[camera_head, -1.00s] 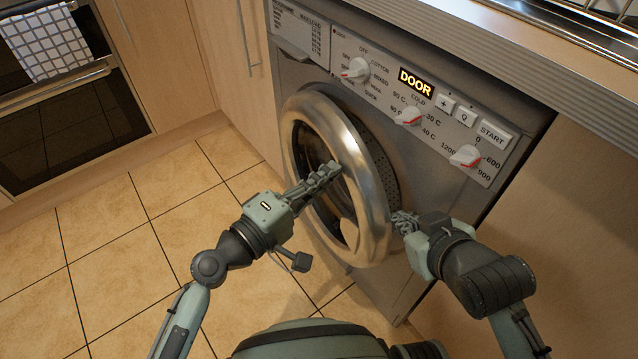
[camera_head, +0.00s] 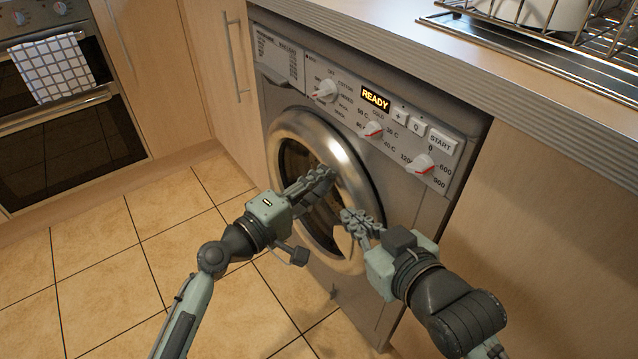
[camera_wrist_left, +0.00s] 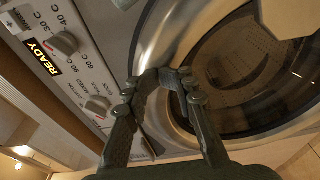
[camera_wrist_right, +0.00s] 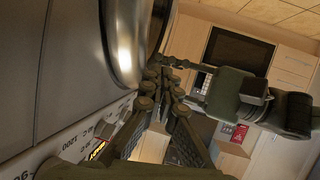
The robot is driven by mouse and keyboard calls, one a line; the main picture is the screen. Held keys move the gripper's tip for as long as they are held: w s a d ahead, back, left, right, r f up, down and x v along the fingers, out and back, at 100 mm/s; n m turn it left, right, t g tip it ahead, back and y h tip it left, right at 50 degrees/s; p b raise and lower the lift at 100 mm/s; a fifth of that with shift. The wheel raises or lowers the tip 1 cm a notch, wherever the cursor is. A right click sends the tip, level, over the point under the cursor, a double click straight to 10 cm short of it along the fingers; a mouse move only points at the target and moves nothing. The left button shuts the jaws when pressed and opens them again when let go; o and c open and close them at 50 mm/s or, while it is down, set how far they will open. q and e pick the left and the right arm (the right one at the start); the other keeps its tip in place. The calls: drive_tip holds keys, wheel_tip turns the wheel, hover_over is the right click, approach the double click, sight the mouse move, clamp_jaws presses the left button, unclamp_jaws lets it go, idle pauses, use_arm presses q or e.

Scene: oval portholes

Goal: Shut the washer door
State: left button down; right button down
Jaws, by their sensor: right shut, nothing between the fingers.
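The washer (camera_head: 400,205) has a round door with a broad metal ring (camera_head: 342,160) and dark glass (camera_head: 296,160). The door lies against the washer's front, with no clear gap visible. The panel display (camera_head: 375,99) reads READY. My left gripper (camera_head: 326,177) is in front of the door's glass and ring; whether it touches is unclear. In the left wrist view its fingers (camera_wrist_left: 165,78) bow toward each other, their opening hard to judge. My right gripper (camera_head: 350,218) is shut and empty, by the ring's lower right. The door's edge (camera_wrist_right: 128,45) shows beside it in the right wrist view.
A worktop (camera_head: 400,50) with a dish rack (camera_head: 560,25) overhangs the washer. Cabinet panels flank it, and an oven (camera_head: 70,140) with a checked towel (camera_head: 53,70) stands at the left. The tiled floor (camera_head: 110,265) is clear.

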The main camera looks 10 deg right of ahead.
use_arm(q)
drive_tip(key=v, duration=1.1)
drive_tip(key=shift+r, duration=0.3)
